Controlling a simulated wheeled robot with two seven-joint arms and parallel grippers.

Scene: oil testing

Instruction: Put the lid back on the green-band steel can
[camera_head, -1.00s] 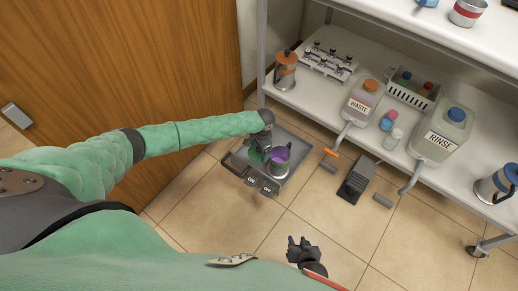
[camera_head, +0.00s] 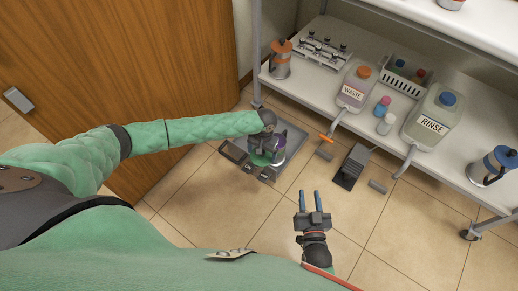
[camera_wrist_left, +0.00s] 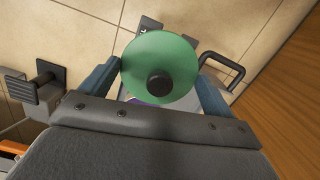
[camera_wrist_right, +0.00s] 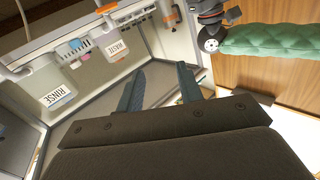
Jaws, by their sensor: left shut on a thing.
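My left gripper (camera_head: 263,155) is shut on a green disc lid with a black knob (camera_wrist_left: 178,58), over the grey tray (camera_head: 295,141) on the floor. The lid lies level between the two fingers in the left wrist view. A steel can with purple at its top (camera_head: 279,156) stands on the tray, just right of the lid and partly hidden by the gripper. A sliver of purple (camera_wrist_left: 136,100) shows below the lid. I cannot make out the can's band or whether lid and can touch. My right gripper (camera_head: 309,195) is open and empty above the floor.
The shelf holds an orange-banded can (camera_head: 280,62), a waste jug (camera_head: 355,86), a rinse jug (camera_head: 432,118) and a blue-banded can (camera_head: 490,166). A black pedal (camera_head: 350,167) stands on the floor beside the tray. The wooden door (camera_head: 120,70) is at left. The front floor is clear.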

